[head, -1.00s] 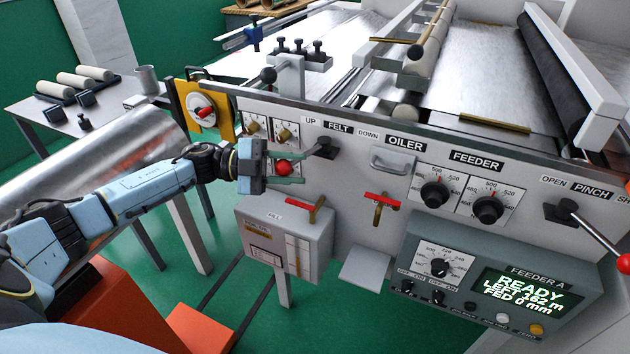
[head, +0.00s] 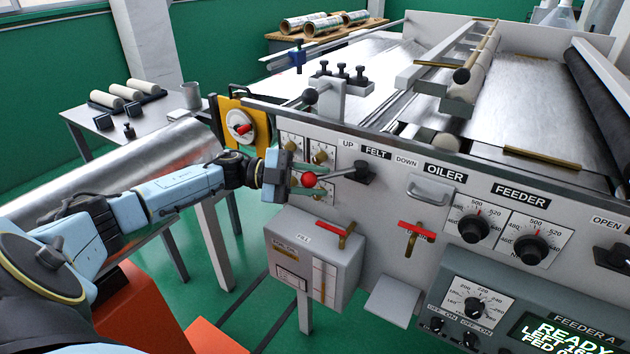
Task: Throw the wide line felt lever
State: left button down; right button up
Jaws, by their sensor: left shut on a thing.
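The felt lever has a red ball knob (head: 309,179), a grey shaft (head: 340,174) and a dark pivot block (head: 363,172) on the machine's front panel. It points left from its pivot, almost level in the picture. Labels UP, FELT (head: 375,153) and DOWN sit above it. My left gripper (head: 312,180) comes in from the left and is shut on the lever at its knob. The fingers partly hide the knob's surroundings. My right gripper is not in view.
Valves with red handles (head: 415,230) and a grey box (head: 310,262) lie below the lever. A grab handle (head: 430,191) and feeder dials (head: 474,228) are to the right. A yellow plate with a red knob (head: 243,128) is at the panel's left end.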

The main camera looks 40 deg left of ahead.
pick_arm(q)
jog(key=shift+w+a+r, duration=0.1)
jog(key=shift+a+r, duration=0.05)
jog(key=c, duration=1.3)
grip_release()
jog(key=shift+o, duration=1.4)
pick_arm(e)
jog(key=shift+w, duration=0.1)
pick_arm(q)
notch_tip(320, 180, up, 10)
jog(key=shift+f+p, duration=0.1)
jog(key=shift+p, duration=0.55)
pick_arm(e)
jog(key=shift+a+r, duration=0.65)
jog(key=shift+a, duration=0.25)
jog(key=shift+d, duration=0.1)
